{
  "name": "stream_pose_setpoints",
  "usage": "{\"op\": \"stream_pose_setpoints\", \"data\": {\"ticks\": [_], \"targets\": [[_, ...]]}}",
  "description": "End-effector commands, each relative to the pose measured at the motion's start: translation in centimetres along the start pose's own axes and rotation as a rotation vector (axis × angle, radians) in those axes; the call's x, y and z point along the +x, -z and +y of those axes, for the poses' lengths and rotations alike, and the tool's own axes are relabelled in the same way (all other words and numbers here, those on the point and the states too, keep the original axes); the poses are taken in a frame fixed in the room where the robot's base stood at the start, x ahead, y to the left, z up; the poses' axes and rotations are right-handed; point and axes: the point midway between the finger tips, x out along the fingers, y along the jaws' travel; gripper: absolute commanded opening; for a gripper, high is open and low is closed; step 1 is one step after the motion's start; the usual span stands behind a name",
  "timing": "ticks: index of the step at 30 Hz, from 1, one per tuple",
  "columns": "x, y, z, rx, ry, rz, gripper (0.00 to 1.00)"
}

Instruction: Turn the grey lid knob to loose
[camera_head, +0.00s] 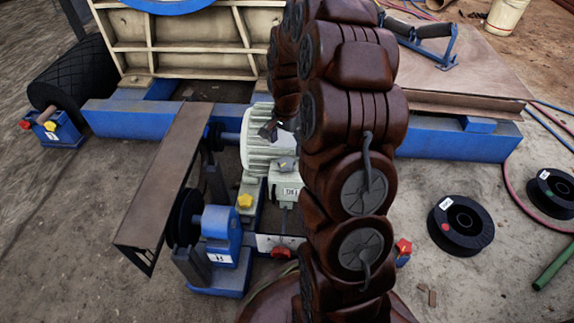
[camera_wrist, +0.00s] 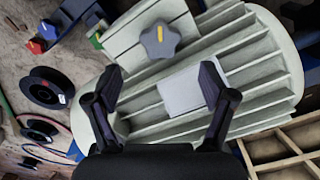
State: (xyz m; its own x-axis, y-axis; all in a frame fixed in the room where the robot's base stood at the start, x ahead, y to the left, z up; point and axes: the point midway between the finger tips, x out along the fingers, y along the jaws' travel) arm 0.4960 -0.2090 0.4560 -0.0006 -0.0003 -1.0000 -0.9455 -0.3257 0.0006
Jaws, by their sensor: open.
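In the wrist view the grey lid knob (camera_wrist: 160,40) is a lobed knob with a yellow stripe, on a pale lid plate (camera_wrist: 130,45) of the ribbed motor housing. My gripper (camera_wrist: 161,80) is open, with its two dark fingers spread. The knob lies beyond the fingertips, towards the top of the picture and roughly centred between them. No finger touches it. In the head view the pale motor (camera_head: 262,150) stands left of my arm, which covers part of it.
A yellow knob (camera_head: 245,201) and a red knob (camera_head: 280,252) sit below the motor. A brown guard (camera_head: 160,190) and blue bearing block (camera_head: 220,235) stand left. Cable reels (camera_head: 460,224) lie on the floor at right. A pale plate (camera_wrist: 190,90) lies on the fins.

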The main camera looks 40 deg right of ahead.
Motion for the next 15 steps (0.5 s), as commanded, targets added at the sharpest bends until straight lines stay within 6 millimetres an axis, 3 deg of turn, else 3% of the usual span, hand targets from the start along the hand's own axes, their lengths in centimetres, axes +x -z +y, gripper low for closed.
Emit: {"op": "stream_pose_setpoints", "data": {"ticks": [5, 15], "targets": [[1.4, 0.0, 0.0, 0.000, 0.000, 0.000, 0.82], [6.3, 0.0, 0.0, -0.001, -0.002, -0.002, 0.82]]}}
